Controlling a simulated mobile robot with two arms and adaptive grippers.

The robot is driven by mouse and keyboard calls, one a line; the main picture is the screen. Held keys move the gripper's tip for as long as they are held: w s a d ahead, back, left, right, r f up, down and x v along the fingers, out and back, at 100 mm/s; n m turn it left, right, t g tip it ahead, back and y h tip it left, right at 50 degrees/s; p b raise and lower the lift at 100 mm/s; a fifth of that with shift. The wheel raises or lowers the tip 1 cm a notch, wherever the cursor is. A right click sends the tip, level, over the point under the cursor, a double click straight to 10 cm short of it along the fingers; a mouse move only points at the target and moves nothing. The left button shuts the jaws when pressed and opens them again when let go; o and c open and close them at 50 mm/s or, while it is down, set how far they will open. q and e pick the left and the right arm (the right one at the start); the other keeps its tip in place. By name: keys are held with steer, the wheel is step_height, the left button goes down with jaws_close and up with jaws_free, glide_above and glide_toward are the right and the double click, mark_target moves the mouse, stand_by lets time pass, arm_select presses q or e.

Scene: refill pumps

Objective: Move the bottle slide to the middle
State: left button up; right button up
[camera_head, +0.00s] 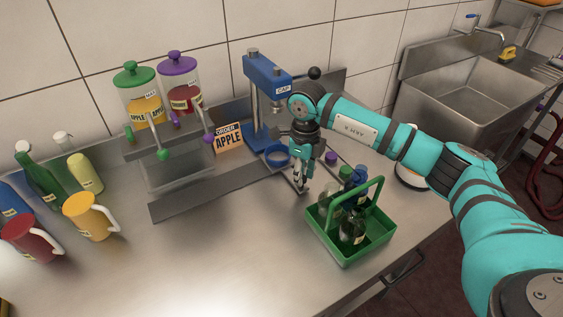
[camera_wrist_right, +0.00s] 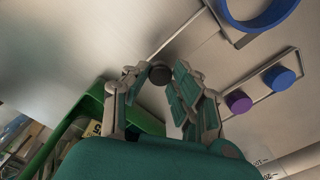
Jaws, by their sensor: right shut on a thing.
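The bottle slide appears as a blue ring (camera_head: 277,156) near the right end of a long dark grey rail (camera_head: 205,194), beneath the blue capping press (camera_head: 265,95). The ring also shows at the top right of the right wrist view (camera_wrist_right: 262,14). My right gripper (camera_head: 301,187) is low in front of the ring, pointing down. In the right wrist view its fingers (camera_wrist_right: 160,84) are closed around a dark round knob (camera_wrist_right: 159,74). The knob's join to the slide is hidden. My left gripper is not in view.
A green carrier (camera_head: 352,258) with bottles stands right in front of my right gripper. Blue (camera_wrist_right: 279,77) and purple (camera_wrist_right: 238,102) caps sit beside it. Dispensers (camera_head: 141,97), jugs (camera_head: 90,216) and bottles stand left. The front middle of the counter is clear.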

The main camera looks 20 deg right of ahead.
steer(key=shift+s+a, duration=0.15)
steer(key=shift+a, duration=0.9)
steer(key=shift+s+a, duration=0.2)
steer(key=shift+a, duration=1.2)
steer(key=shift+s+a, duration=0.2)
steer(key=shift+a, duration=1.2)
steer(key=shift+s+a, duration=0.2)
steer(key=shift+a, duration=1.2)
steer(key=o, duration=1)
steer(key=shift+r, duration=0.2)
step_height(320, 180, up, 12)
steer(key=shift+f, duration=0.2)
